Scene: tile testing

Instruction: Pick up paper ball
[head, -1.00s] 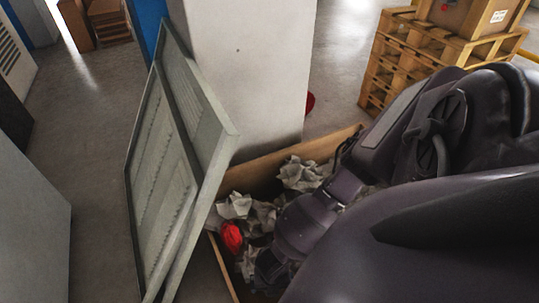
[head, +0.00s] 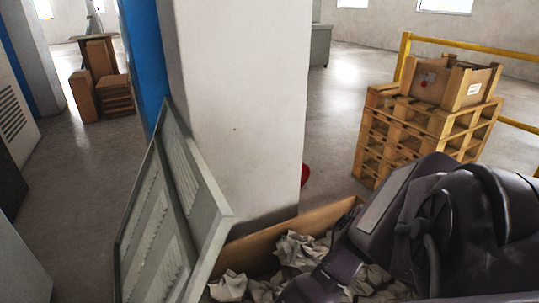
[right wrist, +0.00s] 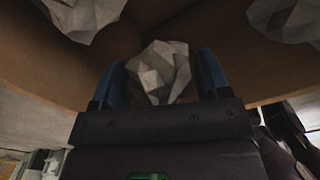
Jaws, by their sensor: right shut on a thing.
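Crumpled grey-white paper balls (head: 298,250) lie in a brown open box (head: 262,245) at the bottom of the head view. In the right wrist view, one faceted paper ball (right wrist: 160,72) sits between the two blue fingers of my right gripper (right wrist: 158,82), which is shut on it. Other paper balls show at the top left (right wrist: 84,18) and top right (right wrist: 285,18) of that view, with the box's brown walls around. In the head view my right arm covers part of the box, and the gripper itself is hidden. My left gripper is not in view.
A white pillar (head: 240,120) stands right behind the box. Grey slatted panels (head: 165,215) lean at its left. Stacked pallets (head: 415,135) carrying a wooden crate (head: 455,80) stand at the right, near a yellow rail (head: 445,43). Open floor (head: 85,200) lies at the left.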

